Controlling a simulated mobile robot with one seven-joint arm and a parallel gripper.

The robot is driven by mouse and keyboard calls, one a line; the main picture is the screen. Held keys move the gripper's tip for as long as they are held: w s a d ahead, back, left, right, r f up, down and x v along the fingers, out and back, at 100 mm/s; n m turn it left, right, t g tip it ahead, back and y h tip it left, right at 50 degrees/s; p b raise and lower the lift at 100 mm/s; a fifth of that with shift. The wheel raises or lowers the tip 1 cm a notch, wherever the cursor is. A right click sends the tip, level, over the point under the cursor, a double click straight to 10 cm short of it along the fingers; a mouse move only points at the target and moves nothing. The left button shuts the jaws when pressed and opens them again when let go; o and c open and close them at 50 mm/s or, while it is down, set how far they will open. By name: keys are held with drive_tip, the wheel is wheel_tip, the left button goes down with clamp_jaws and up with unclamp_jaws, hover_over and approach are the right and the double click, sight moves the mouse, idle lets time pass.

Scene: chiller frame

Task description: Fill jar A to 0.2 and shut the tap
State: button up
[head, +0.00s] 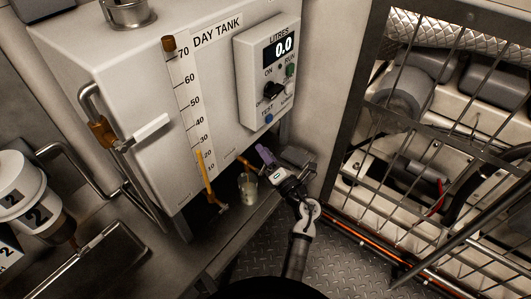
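A small clear jar (247,189) stands upright under the lower right of the white day tank (175,115). It seems to have a little pale content low down; no letter on it can be read, so I cannot confirm it is jar A. A copper-coloured spout (246,163) comes out of the tank above the jar. A purple piece (265,154), perhaps the tap lever, is just right of the spout. My gripper (272,163) is at this purple piece, above and right of the jar. Its fingers are too small and overlapped to tell open from shut.
A control box (265,75) on the tank reads 0.0 litres. A sight gauge (188,105) and a brass fitting (219,205) are left of the jar. A barred cage (430,130) stands close on the right. Pipes and handles crowd the left.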

drive_tip(key=b+v, duration=0.2)
drive_tip(key=v, duration=1.1)
drive_tip(key=shift+s, duration=0.25)
drive_tip(key=shift+d, duration=0.1)
idle(1.5)
